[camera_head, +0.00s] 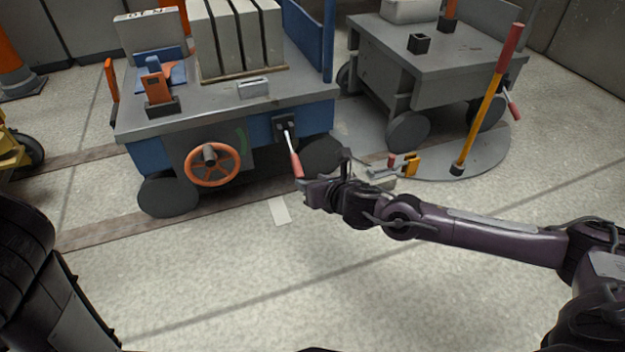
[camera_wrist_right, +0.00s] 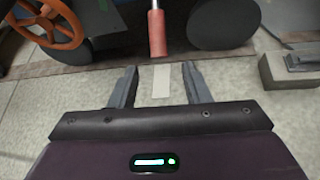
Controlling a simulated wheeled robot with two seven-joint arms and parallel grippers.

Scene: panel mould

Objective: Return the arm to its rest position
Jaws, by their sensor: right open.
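My right arm reaches in from the right in the head view, and its gripper (camera_head: 308,186) is near the red-handled lever (camera_head: 296,163) on the front of the blue cart (camera_head: 225,110). In the right wrist view my right gripper (camera_wrist_right: 157,84) is open with nothing between its fingers. The lever's red grip (camera_wrist_right: 157,33) hangs just beyond the fingertips, apart from them. The lever points downward from its dark bracket. My left gripper is out of view; only a dark part of mine shows at the lower left of the head view.
An orange handwheel (camera_head: 212,165) is on the cart's front. A second grey cart (camera_head: 430,60) stands at the back right. A yellow post with a red grip (camera_head: 485,100) rises from a round floor plate (camera_head: 440,165). The floor in front is clear.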

